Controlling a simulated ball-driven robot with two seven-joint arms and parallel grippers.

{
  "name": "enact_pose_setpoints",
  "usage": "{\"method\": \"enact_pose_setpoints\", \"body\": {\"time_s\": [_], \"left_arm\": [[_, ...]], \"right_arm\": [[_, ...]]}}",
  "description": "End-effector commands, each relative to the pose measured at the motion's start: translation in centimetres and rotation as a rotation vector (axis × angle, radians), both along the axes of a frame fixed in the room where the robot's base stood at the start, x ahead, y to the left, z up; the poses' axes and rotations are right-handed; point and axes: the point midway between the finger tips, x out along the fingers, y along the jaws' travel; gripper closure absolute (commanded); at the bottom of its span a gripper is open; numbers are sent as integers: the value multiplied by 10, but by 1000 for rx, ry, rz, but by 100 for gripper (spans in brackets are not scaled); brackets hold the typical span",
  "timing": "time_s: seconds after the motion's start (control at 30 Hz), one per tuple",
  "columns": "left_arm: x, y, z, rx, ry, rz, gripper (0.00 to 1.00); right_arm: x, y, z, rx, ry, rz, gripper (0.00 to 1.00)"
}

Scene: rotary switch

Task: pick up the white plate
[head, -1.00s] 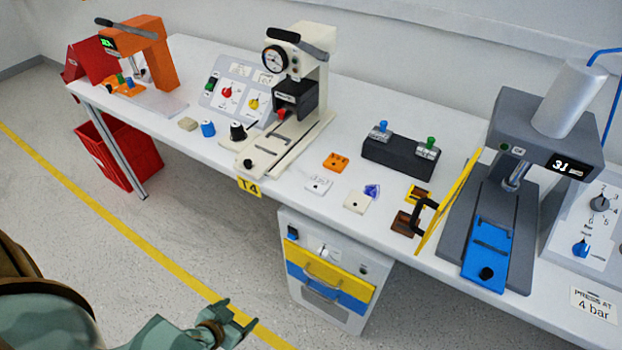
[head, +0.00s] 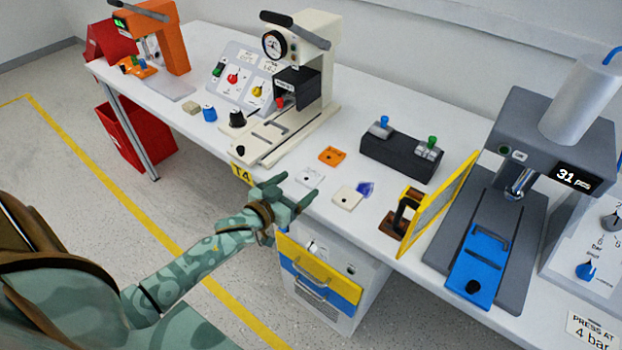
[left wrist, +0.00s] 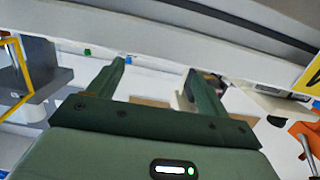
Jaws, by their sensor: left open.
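The white plate (head: 309,177) is a small flat square with a dark hole, lying on the bench near its front edge. A cream plate (head: 347,197) lies to its right, and an orange plate (head: 332,156) lies behind it. My left gripper (head: 294,193) is open and empty at the bench's front edge, just in front of the white plate and apart from it. Its two fingers also show spread in the left wrist view (left wrist: 154,75). I cannot make out the white plate for certain there. My right gripper is out of view.
A cream press (head: 284,95) stands behind left, and a grey press (head: 520,190) with a yellow-framed guard (head: 437,204) stands right. A black block (head: 400,156) with blue and green knobs is behind the plates. A drawer cabinet (head: 320,278) is under the bench.

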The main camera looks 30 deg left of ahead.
Motion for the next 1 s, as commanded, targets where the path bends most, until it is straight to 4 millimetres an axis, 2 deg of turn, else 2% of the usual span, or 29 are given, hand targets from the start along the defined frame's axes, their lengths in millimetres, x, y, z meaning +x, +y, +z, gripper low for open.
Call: {"method": "enact_pose_setpoints", "body": {"time_s": [0.3, 0.57, 0.6, 0.7, 0.77, 1.0], "left_arm": [[45, -3, -11, 2, 2, 0, 22], [49, -3, -9, 0, 1, 0, 22], [49, -3, -9, 0, 1, 0, 27], [49, -3, -9, 0, 1, 0, 55], [49, -3, -9, 0, 1, 0, 70], [49, -3, -9, 0, 1, 0, 70]], "right_arm": [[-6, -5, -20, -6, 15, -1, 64], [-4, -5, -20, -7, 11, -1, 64], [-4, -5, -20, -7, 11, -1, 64], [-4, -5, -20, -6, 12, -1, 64], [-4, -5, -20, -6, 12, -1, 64], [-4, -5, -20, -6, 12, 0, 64]]}}
